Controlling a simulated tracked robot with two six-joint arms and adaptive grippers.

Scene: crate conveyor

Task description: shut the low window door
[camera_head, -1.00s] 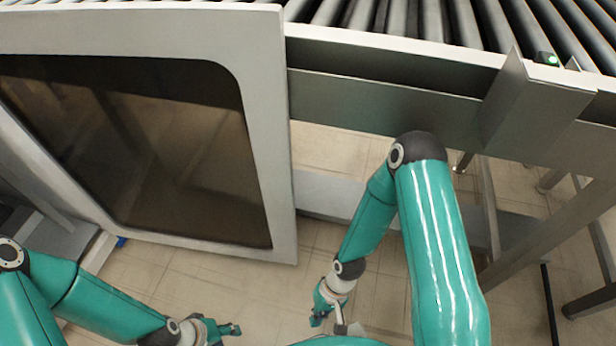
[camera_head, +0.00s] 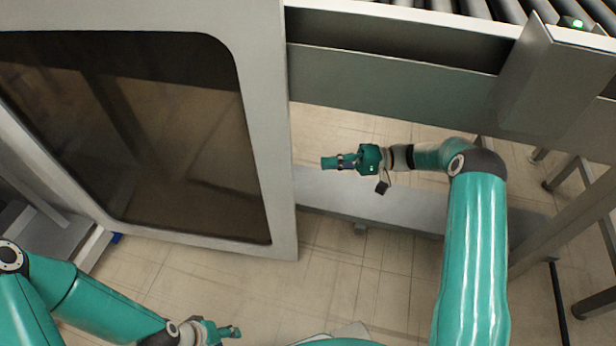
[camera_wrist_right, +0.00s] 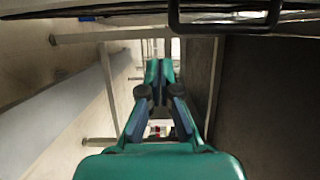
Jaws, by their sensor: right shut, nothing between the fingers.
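The window door (camera_head: 268,150) is a grey frame around a dark see-through pane, at the left of the head view. Its right edge stands beside a gap under the conveyor. My right gripper (camera_head: 326,162) is shut and empty, pointing left, a little to the right of the door's edge in the picture. In the right wrist view the two fingers (camera_wrist_right: 160,75) lie close together, with a dark panel to their right. I cannot tell whether they touch the door. My left gripper (camera_head: 232,332) is low in the head view, below the door; its fingers are too small to judge.
The roller conveyor (camera_head: 440,8) runs along the top, with a grey side rail (camera_head: 390,90) and a bracket (camera_head: 550,80) with a green light. A grey floor beam (camera_head: 400,212) lies under it. Tiled floor (camera_head: 330,285) is free in front.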

